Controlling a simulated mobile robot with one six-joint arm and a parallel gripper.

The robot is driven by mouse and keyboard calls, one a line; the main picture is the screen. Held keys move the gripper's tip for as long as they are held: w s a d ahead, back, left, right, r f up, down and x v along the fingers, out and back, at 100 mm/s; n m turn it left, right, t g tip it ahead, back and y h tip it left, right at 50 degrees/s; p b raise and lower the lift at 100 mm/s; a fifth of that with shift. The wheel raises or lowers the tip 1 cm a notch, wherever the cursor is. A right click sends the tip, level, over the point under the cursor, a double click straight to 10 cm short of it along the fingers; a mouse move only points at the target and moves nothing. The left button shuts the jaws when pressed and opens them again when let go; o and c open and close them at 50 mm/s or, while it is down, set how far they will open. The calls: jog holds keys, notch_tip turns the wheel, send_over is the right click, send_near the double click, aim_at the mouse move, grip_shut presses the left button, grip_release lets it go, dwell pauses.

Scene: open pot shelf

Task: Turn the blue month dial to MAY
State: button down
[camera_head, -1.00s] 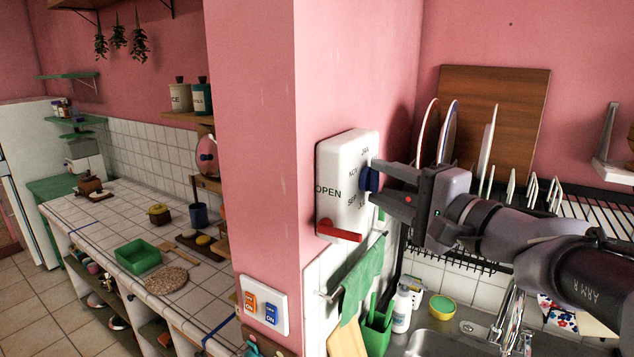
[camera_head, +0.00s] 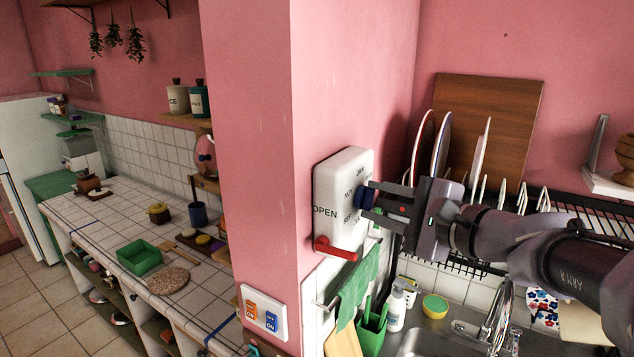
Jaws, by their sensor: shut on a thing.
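The blue month dial (camera_head: 361,196) sits on the front of a white box (camera_head: 333,178) mounted on the pink pillar. Month words such as JAN, NOV and SEP are printed around the dial; the words on its right side are hidden by my gripper. My gripper (camera_head: 370,200) reaches in from the right, and its fingers are shut on the dial. I cannot tell which month the dial points at. The box's side reads OPEN, and a red lever (camera_head: 336,250) sticks out at its lower part.
Below the box are a green towel (camera_head: 355,297) on a rail, a green holder (camera_head: 371,335) and a white bottle (camera_head: 396,310) by the sink. A dish rack with plates (camera_head: 442,145) stands behind my gripper. A switch plate (camera_head: 263,312) is on the pillar at lower left.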

jog(key=m+g+p, duration=0.1)
jog(key=p, duration=0.2)
jog(key=r+m+g+p, duration=0.1)
jog(key=m+p, duration=0.1)
jog(key=p, duration=0.1)
jog(key=shift+w+d, duration=0.1)
jog(key=m+g+p, duration=0.1)
jog(key=p, duration=0.2)
jog(key=m+g+y+p, duration=0.1)
jog(key=m+p, duration=0.1)
jog(key=p, duration=0.1)
jog(key=shift+w+r+m, duration=0.1)
jog(key=shift+w+m, duration=0.05)
jog(key=shift+m, duration=0.15)
jog(key=m+g+p, duration=0.1)
jog(key=p, duration=0.2)
jog(key=m+g+y+p, duration=0.1)
jog(key=m+p, duration=0.1)
jog(key=p, duration=0.2)
jog(key=shift+w+d+m+y, duration=0.15)
jog(key=shift+d+m+y, duration=0.05)
jog(key=shift+m+y, duration=0.1)
jog(key=m+p, duration=0.1)
jog(key=p, duration=0.1)
jog(key=m+g+y+p, duration=0.1)
jog(key=p, duration=0.1)
jog(key=shift+w+d+f+m+g+p, duration=0.1)
jog(key=shift+w+f+m+g+p, duration=0.05)
jog(key=shift+f+m+g+p, duration=0.2)
jog(key=shift+y, duration=0.3)
